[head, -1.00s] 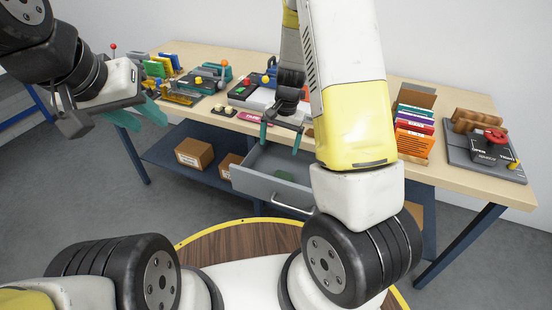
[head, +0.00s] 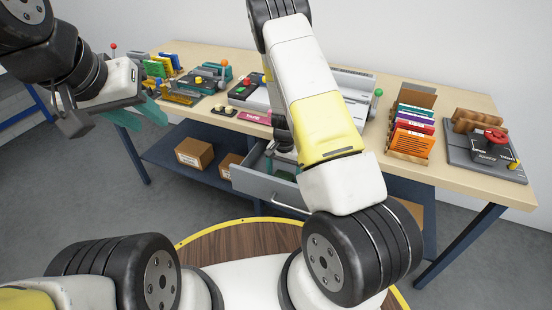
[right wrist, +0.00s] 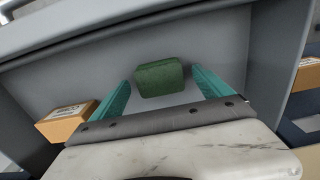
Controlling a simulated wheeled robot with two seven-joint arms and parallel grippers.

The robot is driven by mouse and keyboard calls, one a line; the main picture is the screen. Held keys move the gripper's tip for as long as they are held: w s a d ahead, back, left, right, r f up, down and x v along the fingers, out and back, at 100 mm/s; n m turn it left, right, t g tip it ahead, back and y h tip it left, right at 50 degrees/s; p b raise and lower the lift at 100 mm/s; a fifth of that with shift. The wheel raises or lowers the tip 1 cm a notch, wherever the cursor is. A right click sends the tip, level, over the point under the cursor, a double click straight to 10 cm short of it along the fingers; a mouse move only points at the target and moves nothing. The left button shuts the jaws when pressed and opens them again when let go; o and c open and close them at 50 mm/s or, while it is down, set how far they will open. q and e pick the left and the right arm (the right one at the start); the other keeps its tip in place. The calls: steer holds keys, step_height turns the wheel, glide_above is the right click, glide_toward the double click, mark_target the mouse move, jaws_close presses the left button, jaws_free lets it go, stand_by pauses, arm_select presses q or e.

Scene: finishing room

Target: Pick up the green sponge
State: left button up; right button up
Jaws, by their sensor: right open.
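The green sponge (right wrist: 160,78) lies on the floor of the open grey drawer (head: 262,188). It shows in the right wrist view between the two teal fingers, with gaps at both sides. My right gripper (right wrist: 160,84) is open and points down into the drawer; its fingers stand apart and hold nothing. In the head view the right gripper (head: 284,154) is low at the drawer, partly hidden by my arm, and I cannot make out the sponge there. My left gripper (head: 132,116) is raised at the left, away from the drawer, with no object seen in it.
The workbench (head: 458,97) holds a rack of colored sheets (head: 411,135), a panel with a red knob (head: 487,153) and other fixtures. Cardboard boxes (head: 194,153) sit on the lower shelf. The drawer walls surround the right gripper closely.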

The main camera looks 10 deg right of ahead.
mark_target(283, 176)
steer(key=shift+f, duration=0.1)
steer(key=shift+c, duration=0.2)
steer(key=c, duration=1.5)
step_height(283, 176, up, 10)
steer(key=o, duration=0.7)
steer(key=shift+c, duration=0.2)
steer(key=c, duration=0.4)
steer(key=shift+c, duration=0.2)
